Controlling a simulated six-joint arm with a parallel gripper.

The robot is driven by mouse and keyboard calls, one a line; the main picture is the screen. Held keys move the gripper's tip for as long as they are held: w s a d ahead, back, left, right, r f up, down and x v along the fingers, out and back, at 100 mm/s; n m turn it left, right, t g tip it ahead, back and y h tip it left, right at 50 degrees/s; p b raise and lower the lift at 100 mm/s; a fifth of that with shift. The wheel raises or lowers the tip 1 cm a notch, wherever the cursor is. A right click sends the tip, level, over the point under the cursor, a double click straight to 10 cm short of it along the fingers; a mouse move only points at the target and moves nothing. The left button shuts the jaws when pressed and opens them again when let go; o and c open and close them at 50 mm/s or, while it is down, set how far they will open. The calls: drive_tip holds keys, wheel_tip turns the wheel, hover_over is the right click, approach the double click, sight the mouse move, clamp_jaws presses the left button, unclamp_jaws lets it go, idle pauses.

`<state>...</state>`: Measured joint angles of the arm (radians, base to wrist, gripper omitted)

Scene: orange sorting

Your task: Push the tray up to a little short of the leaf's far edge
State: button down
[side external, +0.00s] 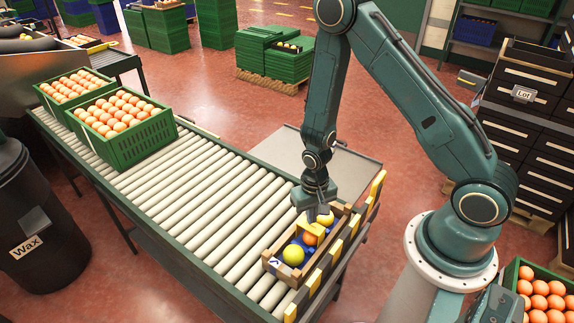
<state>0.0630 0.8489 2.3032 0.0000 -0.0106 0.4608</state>
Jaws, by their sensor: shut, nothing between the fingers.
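The tray (281,245) is a shallow brown wooden box with blue lining, near the right end of the roller conveyor. It holds a few yellow, orange and yellow-green fruits. The leaf (350,172) appears to be the flat grey panel on the far side of the conveyor, beyond the tray; its top is bare. My gripper (314,217) points down over the far part of the tray, shut, with nothing held. A yellow piece beside the fingers partly hides the fruit. I cannot tell whether the fingers touch the tray.
A rail with yellow blocks (377,186) runs along the conveyor's right end, close beside the tray. Two green crates of oranges, one nearer (142,148), stand at the conveyor's left end. The rollers (200,200) between are clear. A black Wax bin (38,220) stands at left.

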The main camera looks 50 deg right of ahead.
drive_tip(key=shift+f, duration=0.85)
